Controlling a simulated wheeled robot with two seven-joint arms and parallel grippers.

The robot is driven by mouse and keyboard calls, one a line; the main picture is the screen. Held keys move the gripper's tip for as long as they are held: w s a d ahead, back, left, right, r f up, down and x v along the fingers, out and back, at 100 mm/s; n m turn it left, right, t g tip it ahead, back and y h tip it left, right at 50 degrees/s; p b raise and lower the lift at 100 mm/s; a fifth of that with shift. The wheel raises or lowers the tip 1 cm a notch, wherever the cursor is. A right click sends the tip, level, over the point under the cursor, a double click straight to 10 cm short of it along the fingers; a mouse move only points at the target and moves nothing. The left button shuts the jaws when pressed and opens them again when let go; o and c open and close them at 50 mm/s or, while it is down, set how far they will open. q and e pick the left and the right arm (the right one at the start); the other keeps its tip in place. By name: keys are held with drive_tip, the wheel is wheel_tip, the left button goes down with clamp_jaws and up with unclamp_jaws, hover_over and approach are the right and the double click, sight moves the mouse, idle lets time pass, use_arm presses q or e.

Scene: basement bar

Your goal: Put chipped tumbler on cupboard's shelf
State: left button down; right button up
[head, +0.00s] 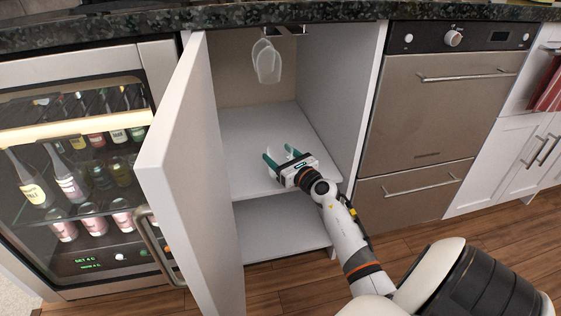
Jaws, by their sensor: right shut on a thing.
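The cupboard (176,150) stands open with its white door swung out to the left. Its shelf (245,140) is a pale flat board across the middle of the inside. My right gripper (284,157) reaches in over the shelf, its teal fingers on either side of a small, pale, see-through thing, which I take to be the chipped tumbler (290,151). The tumbler is hard to make out, and its chip does not show. I cannot tell whether it touches the shelf. My left gripper is out of view.
Clear glasses (267,62) hang from a rack at the cupboard's top. A bottle fridge (75,170) stands left, and a steel oven (430,110) right. The cupboard's side walls and open door bound the opening. The shelf around the gripper is bare.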

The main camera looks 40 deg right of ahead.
drive_tip(key=shift+r, duration=0.15)
drive_tip(key=shift+f, duration=0.2)
drive_tip(key=o, duration=1.1)
drive_tip(key=shift+r, duration=0.25)
drive_tip(key=s, duration=0.4)
drive_tip(key=s+a+p, duration=0.1)
drive_tip(key=s, duration=0.7)
drive_tip(key=shift+a+f+p, duration=0.1)
drive_tip(key=shift+a+p, duration=0.05)
drive_tip(key=shift+p, duration=0.15)
